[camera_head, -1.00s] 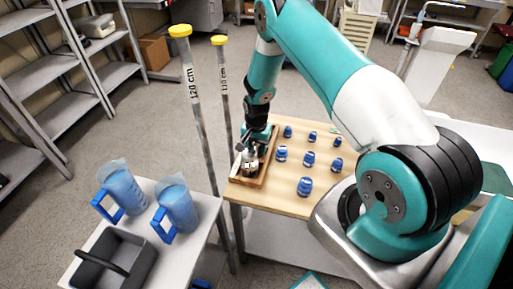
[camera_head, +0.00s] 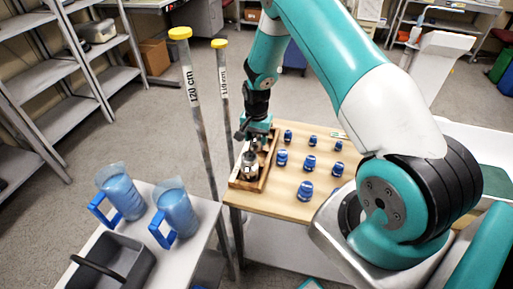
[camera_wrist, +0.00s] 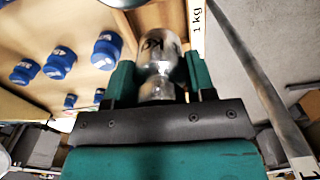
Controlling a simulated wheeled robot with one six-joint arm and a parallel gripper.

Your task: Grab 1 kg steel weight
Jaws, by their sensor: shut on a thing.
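A shiny steel weight (camera_wrist: 160,48) with a dark marking, of which a "K" is readable, stands between my gripper's green fingers in the wrist view. My gripper (camera_wrist: 158,82) is shut on its narrow neck and knob. In the head view my gripper (camera_head: 253,150) points down over the wooden tray (camera_head: 262,186), with the steel weight (camera_head: 249,168) just below it. I cannot tell whether the weight's base touches the tray. A white label reading "1 kg" (camera_wrist: 197,18) shows beside the weight in the wrist view.
Several blue weights (camera_head: 305,190) stand on the wooden table (camera_head: 285,209) right of the tray. Two yellow-capped poles (camera_head: 190,90) rise close left of the tray. Blue-filled jugs (camera_head: 175,210) and a grey basket (camera_head: 115,262) are on the white table at lower left.

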